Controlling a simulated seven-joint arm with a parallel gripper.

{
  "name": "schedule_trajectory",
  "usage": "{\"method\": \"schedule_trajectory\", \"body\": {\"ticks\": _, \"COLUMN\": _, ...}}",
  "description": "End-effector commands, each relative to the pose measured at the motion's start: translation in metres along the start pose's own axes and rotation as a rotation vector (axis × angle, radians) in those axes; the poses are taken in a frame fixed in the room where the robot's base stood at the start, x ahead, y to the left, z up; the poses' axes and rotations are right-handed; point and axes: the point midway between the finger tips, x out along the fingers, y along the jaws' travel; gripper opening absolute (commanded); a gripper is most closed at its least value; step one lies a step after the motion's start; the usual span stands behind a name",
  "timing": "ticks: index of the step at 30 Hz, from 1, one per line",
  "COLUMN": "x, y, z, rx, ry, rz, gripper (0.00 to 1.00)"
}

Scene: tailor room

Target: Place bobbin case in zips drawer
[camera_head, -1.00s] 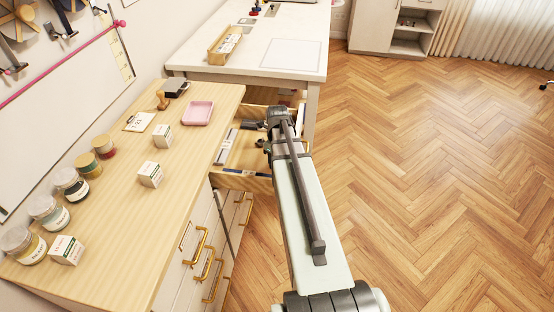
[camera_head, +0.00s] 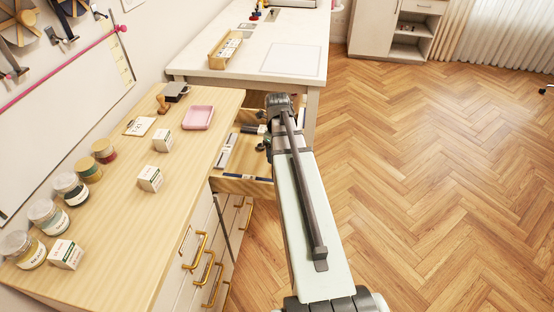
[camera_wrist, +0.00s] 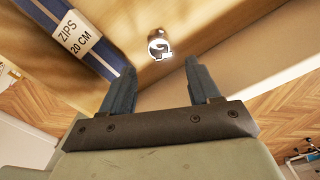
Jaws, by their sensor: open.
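The bobbin case (camera_wrist: 159,46) is a small, shiny silver piece in the wrist view. It appears to lie on the wooden floor of the open zips drawer (camera_head: 243,185), close to a side wall. A blue zip pack (camera_wrist: 68,38) with a white "ZIPS 20 CM" label lies left of it. My gripper (camera_wrist: 161,66) is open, with its two fingers apart and nothing between them. The bobbin case shows beyond the fingertips, apart from them. In the head view my arm hides the bobbin case and most of the gripper.
The wooden counter (camera_head: 140,215) left of the drawer holds several jars, small white boxes, a pink tray (camera_head: 198,117) and a stamp (camera_head: 162,103). A white table (camera_head: 250,72) stands behind the drawer. The floor to the right is clear.

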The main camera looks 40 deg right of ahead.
Motion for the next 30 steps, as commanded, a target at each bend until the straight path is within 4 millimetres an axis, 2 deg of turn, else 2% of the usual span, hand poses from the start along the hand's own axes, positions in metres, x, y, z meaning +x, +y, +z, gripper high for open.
{"method": "schedule_trajectory", "body": {"ticks": 6, "x": -0.031, "y": -0.001, "z": 0.000, "rx": 0.000, "ry": -0.001, "rz": -0.001, "gripper": 0.61}}
{"method": "schedule_trajectory", "body": {"ticks": 12, "x": -0.051, "y": 0.000, "z": 0.000, "rx": 0.000, "ry": -0.001, "rz": -0.001, "gripper": 0.61}}
{"method": "schedule_trajectory", "body": {"ticks": 18, "x": -0.060, "y": 0.000, "z": 0.000, "rx": 0.000, "ry": 0.000, "rz": 0.000, "gripper": 0.61}}
{"method": "schedule_trajectory", "body": {"ticks": 27, "x": -0.061, "y": 0.000, "z": 0.000, "rx": 0.000, "ry": 0.000, "rz": 0.000, "gripper": 0.61}}
{"method": "schedule_trajectory", "body": {"ticks": 30, "x": -0.062, "y": 0.000, "z": 0.000, "rx": 0.000, "ry": 0.000, "rz": 0.000, "gripper": 0.69}}
